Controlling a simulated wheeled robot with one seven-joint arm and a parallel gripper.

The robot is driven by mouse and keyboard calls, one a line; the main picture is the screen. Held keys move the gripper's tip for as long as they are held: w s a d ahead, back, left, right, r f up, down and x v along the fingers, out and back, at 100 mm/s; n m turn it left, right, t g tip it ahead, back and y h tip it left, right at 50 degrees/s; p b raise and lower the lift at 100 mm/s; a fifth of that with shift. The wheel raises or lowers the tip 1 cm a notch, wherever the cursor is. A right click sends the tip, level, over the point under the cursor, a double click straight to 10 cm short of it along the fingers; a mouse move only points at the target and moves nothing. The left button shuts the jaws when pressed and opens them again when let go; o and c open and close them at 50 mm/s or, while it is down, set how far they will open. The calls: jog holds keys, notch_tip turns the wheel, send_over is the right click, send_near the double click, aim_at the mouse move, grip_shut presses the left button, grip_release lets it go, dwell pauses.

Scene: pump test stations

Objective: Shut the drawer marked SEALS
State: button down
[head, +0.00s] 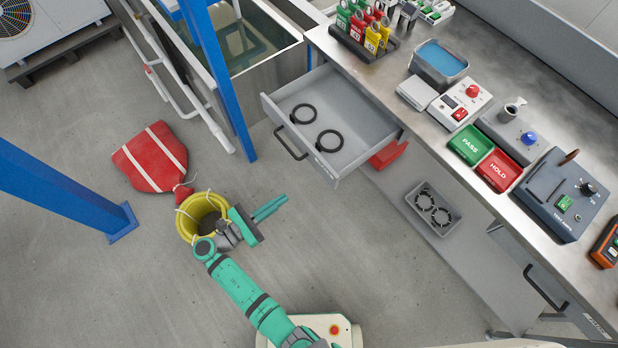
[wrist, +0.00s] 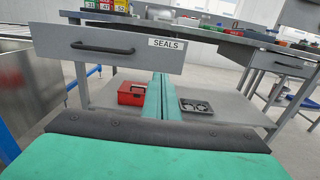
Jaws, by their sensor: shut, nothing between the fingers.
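The grey drawer marked SEALS (head: 331,116) stands pulled out from under the bench in the head view, with two black ring seals (head: 316,127) inside. Its front, label and black bar handle face me in the wrist view (wrist: 120,62). My gripper (head: 286,201) is shut and empty, in front of the drawer and apart from it, to the lower left of the handle in the head view. In the wrist view the closed green fingers (wrist: 158,96) point toward the drawer front, near its lower edge below the label. The drawer's inside is hidden in that view.
The steel bench (head: 437,110) carries test boxes and PASS and HOLD blocks. A yellow coil, a red bag (head: 152,158) and blue posts stand left. Floor before the drawer is clear.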

aim_at(321, 170)
jog(key=x, duration=1.4)
jog(key=shift+r, duration=0.25)
jog(key=shift+w, duration=0.15)
